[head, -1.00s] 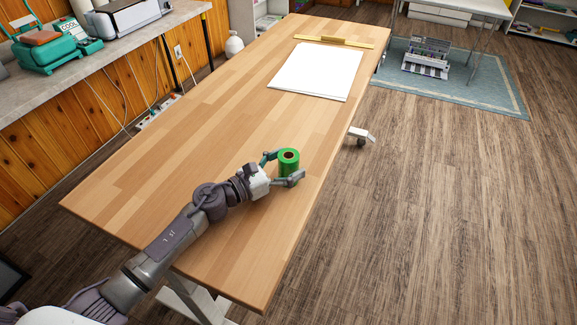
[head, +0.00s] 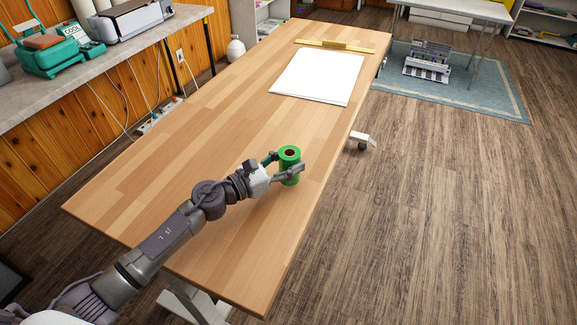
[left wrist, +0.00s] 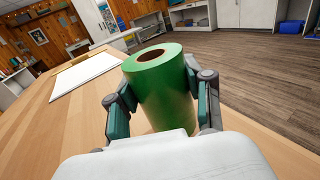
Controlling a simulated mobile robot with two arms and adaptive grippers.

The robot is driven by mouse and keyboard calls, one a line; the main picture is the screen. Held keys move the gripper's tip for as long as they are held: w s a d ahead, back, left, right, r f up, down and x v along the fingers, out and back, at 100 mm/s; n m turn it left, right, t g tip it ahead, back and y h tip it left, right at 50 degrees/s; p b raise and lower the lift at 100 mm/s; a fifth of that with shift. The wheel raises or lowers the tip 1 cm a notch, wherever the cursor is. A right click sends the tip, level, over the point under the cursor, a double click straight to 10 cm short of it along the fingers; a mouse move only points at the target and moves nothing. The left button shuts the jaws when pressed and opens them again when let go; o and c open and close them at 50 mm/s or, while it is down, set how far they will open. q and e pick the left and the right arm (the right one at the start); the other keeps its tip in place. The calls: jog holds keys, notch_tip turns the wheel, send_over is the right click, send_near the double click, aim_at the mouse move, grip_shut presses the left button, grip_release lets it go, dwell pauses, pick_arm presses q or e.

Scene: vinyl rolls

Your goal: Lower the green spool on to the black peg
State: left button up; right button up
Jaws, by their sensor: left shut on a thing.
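The green spool (head: 290,168) is an upright roll with a dark hole in its top, near the right edge of the wooden table. My left gripper (head: 284,167) is shut around its sides. In the left wrist view the green spool (left wrist: 165,95) stands between the two fingers of my left gripper (left wrist: 160,108), tilted a little in the picture. I cannot tell whether its bottom touches the table. No black peg shows in either view. My right gripper is not in view.
The wooden table (head: 215,130) is mostly clear. A white sheet (head: 316,75) lies towards its far end, with a yellow ruler-like bar (head: 335,46) beyond it. A grey counter (head: 90,65) with machines runs along the left wall. Open floor lies to the right.

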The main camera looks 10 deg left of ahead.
pick_arm(q)
jog(key=s+d+r+p, duration=0.3)
jog(key=d+r+p, duration=0.5)
jog(key=d+p, duration=0.2)
jog(key=shift+s+d+r, duration=0.15)
jog(key=shift+d+r, duration=0.1)
jog(key=shift+d, duration=0.35)
jog(key=o, duration=0.5)
grip_shut()
